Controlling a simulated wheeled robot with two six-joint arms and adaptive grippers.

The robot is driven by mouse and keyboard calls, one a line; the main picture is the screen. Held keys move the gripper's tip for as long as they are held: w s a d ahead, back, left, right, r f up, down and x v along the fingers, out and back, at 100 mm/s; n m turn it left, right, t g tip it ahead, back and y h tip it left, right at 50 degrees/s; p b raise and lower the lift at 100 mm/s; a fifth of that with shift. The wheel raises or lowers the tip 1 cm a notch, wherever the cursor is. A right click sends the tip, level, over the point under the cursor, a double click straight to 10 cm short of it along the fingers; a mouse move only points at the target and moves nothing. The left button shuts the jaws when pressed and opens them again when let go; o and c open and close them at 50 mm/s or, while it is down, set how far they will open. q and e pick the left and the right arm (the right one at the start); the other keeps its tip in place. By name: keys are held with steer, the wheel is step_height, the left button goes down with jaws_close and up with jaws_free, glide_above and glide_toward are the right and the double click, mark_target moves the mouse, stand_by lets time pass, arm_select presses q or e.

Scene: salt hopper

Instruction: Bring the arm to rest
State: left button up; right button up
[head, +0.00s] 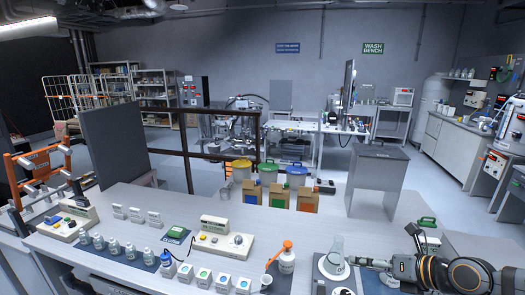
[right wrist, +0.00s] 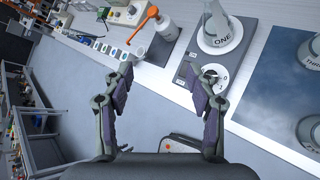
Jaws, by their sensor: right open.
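My right gripper (head: 358,262) reaches in from the right side of the head view, next to a pale cone-shaped vessel. In the right wrist view, its two fingers (right wrist: 158,84) are spread wide with nothing between them. The vessel, labelled ONE (right wrist: 220,38), stands on a grey base with a round dial (right wrist: 214,76), just beyond the fingers. The same vessel shows in the head view (head: 334,258), upright at the front of the bench. In the head view, the arm hides part of the bench's right end. My left gripper is not in view.
The pale bench (head: 140,200) carries small bottles (head: 115,247), white cups (head: 222,279) and a white bottle with an orange spout (head: 287,260). A grey stand (head: 378,163) is at the right. Floor shows below the bench edge.

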steer(key=s+d+f+m+t+h, duration=0.2)
steer(key=s+d+f+m+h, duration=0.3)
steer(key=m, duration=0.9)
steer(key=s+d+f+m+t+h, duration=0.3)
steer(key=m+h, duration=0.4)
steer(key=m, duration=0.7)
steer(key=s+a+f+m+g+y, duration=0.4)
steer(key=s+a+f+m+g, duration=0.3)
steer(key=s+a+f+g, duration=0.5)
steer(key=s+d+f+b, duration=0.1)
steer(key=s+d+f, duration=0.1)
steer(key=f, duration=1.2)
steer(key=s+d+f+b, duration=0.1)
steer(key=s+d+f, duration=0.1)
steer(key=f, duration=1.1)
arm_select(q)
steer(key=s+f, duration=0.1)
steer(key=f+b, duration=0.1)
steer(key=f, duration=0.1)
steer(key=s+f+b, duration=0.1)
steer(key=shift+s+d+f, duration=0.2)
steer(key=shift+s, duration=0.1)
arm_select(e)
steer(key=s+d+f, duration=0.1)
steer(key=s+f, duration=1.8)
steer(key=shift+d+g, duration=0.3)
